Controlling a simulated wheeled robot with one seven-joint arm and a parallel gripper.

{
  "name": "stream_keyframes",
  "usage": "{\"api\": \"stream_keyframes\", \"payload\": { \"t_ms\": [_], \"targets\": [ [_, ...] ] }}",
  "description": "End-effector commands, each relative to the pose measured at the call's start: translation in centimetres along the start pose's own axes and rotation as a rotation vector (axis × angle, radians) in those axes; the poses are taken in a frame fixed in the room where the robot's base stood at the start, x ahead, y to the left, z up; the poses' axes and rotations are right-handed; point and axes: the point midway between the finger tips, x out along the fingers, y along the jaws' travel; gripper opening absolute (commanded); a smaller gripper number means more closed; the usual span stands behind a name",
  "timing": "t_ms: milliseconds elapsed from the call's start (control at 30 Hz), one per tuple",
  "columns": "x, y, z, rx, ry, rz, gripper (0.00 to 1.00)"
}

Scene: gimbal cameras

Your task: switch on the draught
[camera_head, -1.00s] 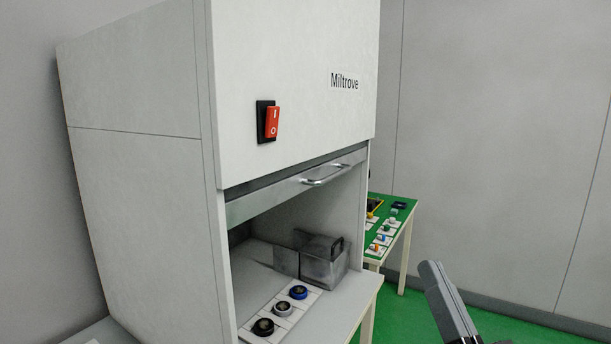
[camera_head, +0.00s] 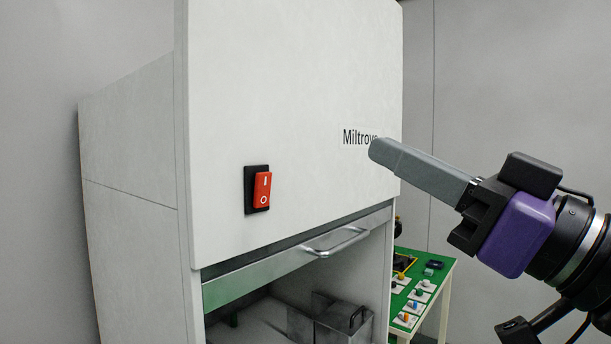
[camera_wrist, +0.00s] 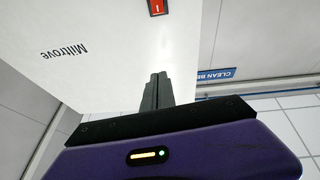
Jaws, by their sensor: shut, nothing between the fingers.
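The draught switch (camera_head: 262,190) is a red rocker marked I and O in a black frame on the white front of the Miltrove cabinet (camera_head: 290,80). Its lower half, marked O, stands out from the frame in the head view. My gripper (camera_head: 378,150) is shut and empty, to the right of the switch and a little higher in the head view, overlapping the end of the Miltrove label. Its fingers point left. In the wrist view the switch (camera_wrist: 158,7) shows at the top edge, cut off, beyond the shut fingertips (camera_wrist: 158,76).
A sash with a metal handle (camera_head: 335,243) hangs below the switch, over the cabinet opening. A metal box (camera_head: 342,325) stands inside. A green-topped table (camera_head: 440,275) with small parts is behind at the right. The space before the switch is clear.

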Motion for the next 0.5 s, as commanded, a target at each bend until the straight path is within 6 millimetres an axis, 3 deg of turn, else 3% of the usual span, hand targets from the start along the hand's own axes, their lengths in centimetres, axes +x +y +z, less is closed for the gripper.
{"api": "stream_keyframes", "payload": {
  "t_ms": [200,500],
  "targets": [
    [0.0,-2.2,4.2,0.052,-0.188,-0.090,0.00],
    [-0.3,-2.5,5.6,0.063,-0.247,-0.099,0.00]
  ]
}}
